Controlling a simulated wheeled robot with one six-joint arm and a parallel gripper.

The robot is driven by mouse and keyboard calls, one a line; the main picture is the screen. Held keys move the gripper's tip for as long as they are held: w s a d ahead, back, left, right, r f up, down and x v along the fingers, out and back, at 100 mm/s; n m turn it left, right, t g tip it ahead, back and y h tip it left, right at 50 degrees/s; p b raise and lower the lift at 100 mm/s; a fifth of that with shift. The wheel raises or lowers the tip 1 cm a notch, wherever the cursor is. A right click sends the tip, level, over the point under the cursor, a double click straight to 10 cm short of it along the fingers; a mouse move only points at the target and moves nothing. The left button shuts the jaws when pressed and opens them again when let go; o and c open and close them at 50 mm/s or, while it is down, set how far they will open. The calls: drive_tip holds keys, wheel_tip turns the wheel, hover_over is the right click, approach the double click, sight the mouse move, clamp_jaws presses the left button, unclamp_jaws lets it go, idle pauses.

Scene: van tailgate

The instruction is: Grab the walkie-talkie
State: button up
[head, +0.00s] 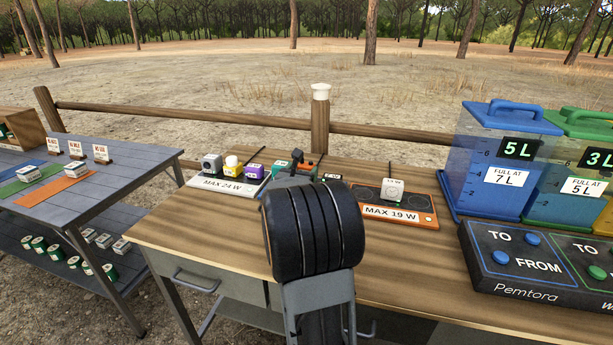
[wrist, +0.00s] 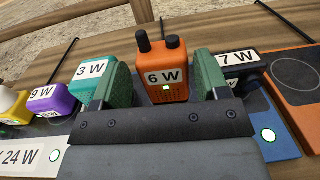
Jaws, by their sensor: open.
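The walkie-talkie is an orange device (wrist: 167,76) with a "6 W" label, a small green light and two dark stubs on top. It stands upright in the middle of the wrist view. My gripper (wrist: 165,66) is open, with one green finger pad to each side of it, and nothing is clamped. Whether a pad touches it, I cannot tell. In the head view only a small orange part of the walkie-talkie (head: 305,164) shows, as my arm hides most of that spot.
A teal "3 W" block (wrist: 90,74) stands close left and a dark "7 W" block (wrist: 238,66) close right. Purple (head: 254,171) and yellow items are further left. An orange "MAX 19 W" panel (head: 428,222) lies right. The front of the wooden bench (head: 200,235) is clear.

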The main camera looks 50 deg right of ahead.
sight(308, 163)
drive_tip(key=shift+x, duration=2.6)
drive_tip(key=shift+s+r, duration=0.1)
drive_tip(key=shift+c, duration=0.4)
drive_tip(key=c, duration=0.7)
